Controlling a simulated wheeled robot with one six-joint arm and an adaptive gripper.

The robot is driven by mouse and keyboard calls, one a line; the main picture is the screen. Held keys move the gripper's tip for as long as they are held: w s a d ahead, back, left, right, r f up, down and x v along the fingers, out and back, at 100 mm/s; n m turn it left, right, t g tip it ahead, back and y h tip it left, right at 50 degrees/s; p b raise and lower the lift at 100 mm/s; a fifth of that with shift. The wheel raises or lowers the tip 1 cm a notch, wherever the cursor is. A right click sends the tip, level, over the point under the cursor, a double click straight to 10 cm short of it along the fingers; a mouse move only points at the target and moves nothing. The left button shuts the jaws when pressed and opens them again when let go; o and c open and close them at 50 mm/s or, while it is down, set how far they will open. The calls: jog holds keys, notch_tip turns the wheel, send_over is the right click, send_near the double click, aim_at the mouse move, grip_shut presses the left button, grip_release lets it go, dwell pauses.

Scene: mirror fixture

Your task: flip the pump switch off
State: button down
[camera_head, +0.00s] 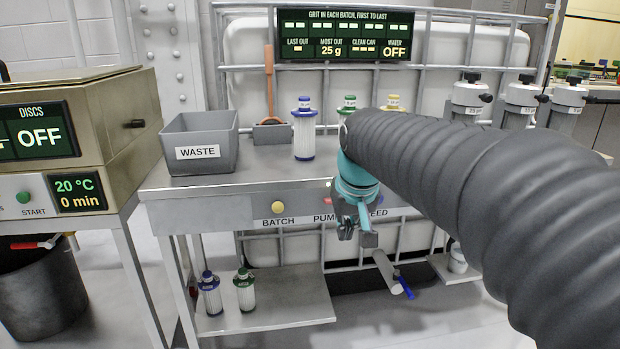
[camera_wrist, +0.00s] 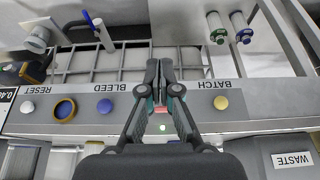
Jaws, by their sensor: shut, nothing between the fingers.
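My gripper (camera_head: 355,228) is in front of the panel edge (camera_head: 225,214), over the PUMP label (camera_head: 322,217), which it partly covers. The wrist view shows my gripper (camera_wrist: 159,68) with its fingers together and empty, between the BLEED (camera_wrist: 103,88) and BATCH labels. A small red part (camera_wrist: 160,109) shows between the finger links, with a lit green lamp (camera_wrist: 162,127) beside it. The display board (camera_head: 345,35) reads WATER OFF.
A yellow BATCH button (camera_head: 277,207) is left of my gripper; in the wrist view a blue button (camera_wrist: 105,106) is by BLEED. A grey waste bin (camera_head: 199,145) and filter cartridges (camera_head: 304,130) stand on the bench. A pipe with a blue handle (camera_head: 402,284) sits below.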

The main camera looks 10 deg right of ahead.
jog(key=w+r, duration=0.4)
jog(key=r, duration=0.3)
jog(key=w+r+p, duration=0.1)
jog(key=w+r, duration=0.4)
jog(key=r, duration=0.3)
jog(key=shift+w+t, duration=0.25)
jog(key=shift+t, duration=0.05)
jog(key=b+x, duration=0.1)
jog(key=x, duration=0.8)
jog(key=shift+w+f, duration=0.2)
jog(key=shift+f, duration=0.1)
jog(key=f, duration=0.1)
jog(key=s+f+b, duration=0.1)
jog(key=f, duration=0.1)
jog(key=shift+s+f, duration=0.1)
jog(key=shift+f, duration=0.35)
jog(key=shift+f+b, duration=0.15)
jog(key=shift+b, duration=0.3)
